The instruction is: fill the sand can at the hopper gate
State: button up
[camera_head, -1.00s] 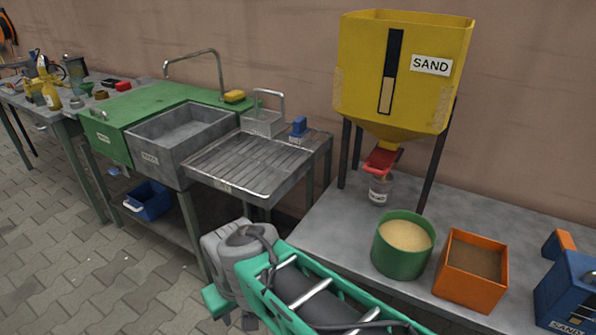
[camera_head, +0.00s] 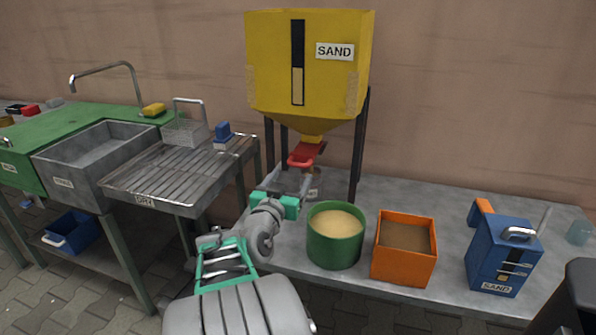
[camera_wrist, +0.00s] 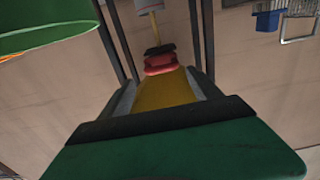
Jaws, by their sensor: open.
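The yellow sand hopper (camera_head: 335,90) stands on legs on the bench, with a sight strip and a SAND label. Its red gate (camera_head: 303,158) sits under the cone; the wrist view also shows the red gate (camera_wrist: 160,64) ahead of the yellow cone. The small can (camera_head: 315,188) stands below the gate, partly hidden behind my gripper; part of it shows in the wrist view (camera_wrist: 149,5). How full it is cannot be seen. My gripper (camera_head: 292,182) is open, just in front of the can and below the gate. Nothing shows held in it.
A green tub of pale sand (camera_head: 335,238) stands close right of my gripper. An orange box of darker material (camera_head: 403,256) and a blue SAND box (camera_head: 500,258) stand farther right. Left are a draining rack (camera_head: 175,178), wire basket (camera_head: 182,134) and blue brush (camera_head: 222,132).

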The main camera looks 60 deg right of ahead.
aim_at(299, 166)
jog(key=d, duration=0.5)
jog(key=w+d, duration=0.1)
jog(key=d, duration=0.1)
jog(key=shift+w+d, duration=0.1)
jog(key=shift+d, duration=0.1)
jog(key=shift+c, duration=0.3)
grip_shut()
